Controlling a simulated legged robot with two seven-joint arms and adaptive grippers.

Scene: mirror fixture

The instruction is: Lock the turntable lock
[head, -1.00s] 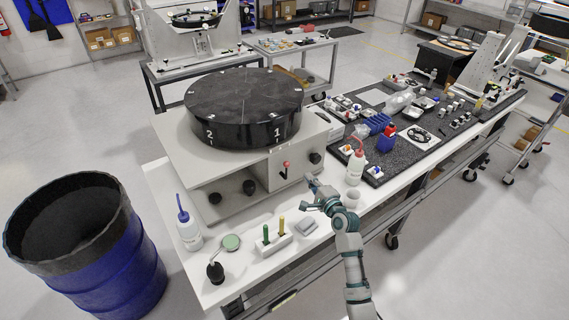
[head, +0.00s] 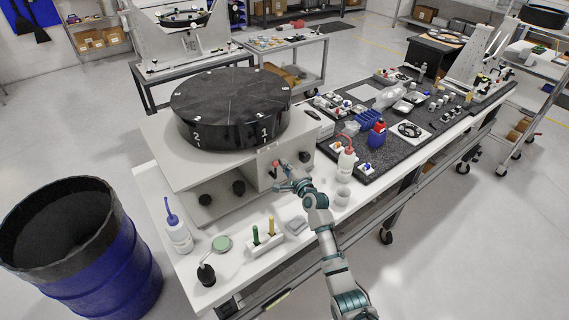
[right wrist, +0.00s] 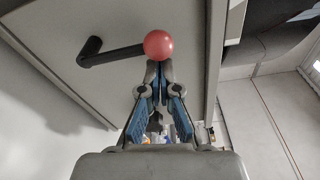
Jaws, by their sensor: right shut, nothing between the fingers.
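The black round turntable (head: 225,95) sits on a light grey base box (head: 160,150), with white numbers 2 and 1 facing me. The lock lever with its red ball (head: 275,163) is on the box's front face, below the number 1. In the right wrist view the red ball (right wrist: 158,44) is on the end of a bent black lever (right wrist: 112,53). My right gripper (head: 278,186) is shut and empty. Its fingertips (right wrist: 157,68) are right at the ball, just below it in that view; I cannot tell whether they touch. My left gripper is not in view.
Black knobs (head: 238,188) stick out of the box front. A blue barrel (head: 85,265) stands left.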

